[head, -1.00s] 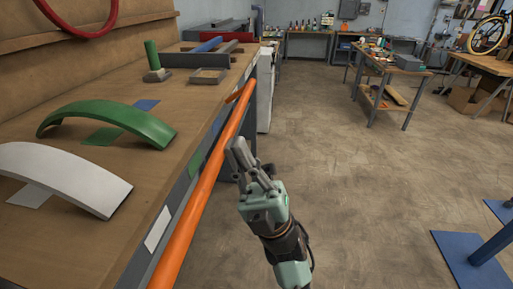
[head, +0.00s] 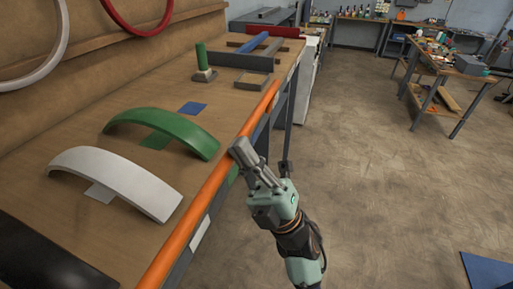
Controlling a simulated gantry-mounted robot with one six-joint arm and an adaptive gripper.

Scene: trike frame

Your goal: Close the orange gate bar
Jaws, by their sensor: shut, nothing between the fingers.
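The orange gate bar (head: 205,197) is a long straight bar running along the front edge of the workbench, from the bottom of the head view up toward the bench's far end. It lies close along the edge, roughly level with the bench top. My gripper (head: 240,150) is shut and empty. Its fingertips are at the bar's right side, about midway along the visible length, and overlap it in the picture. I cannot tell whether they touch it. The bar's near end is outside the view.
The workbench (head: 130,190) holds a green fender (head: 165,130), a white fender (head: 120,180), a green-topped post (head: 202,62) and a grey frame with a blue bar (head: 254,42). A second table (head: 450,75) stands farther back.

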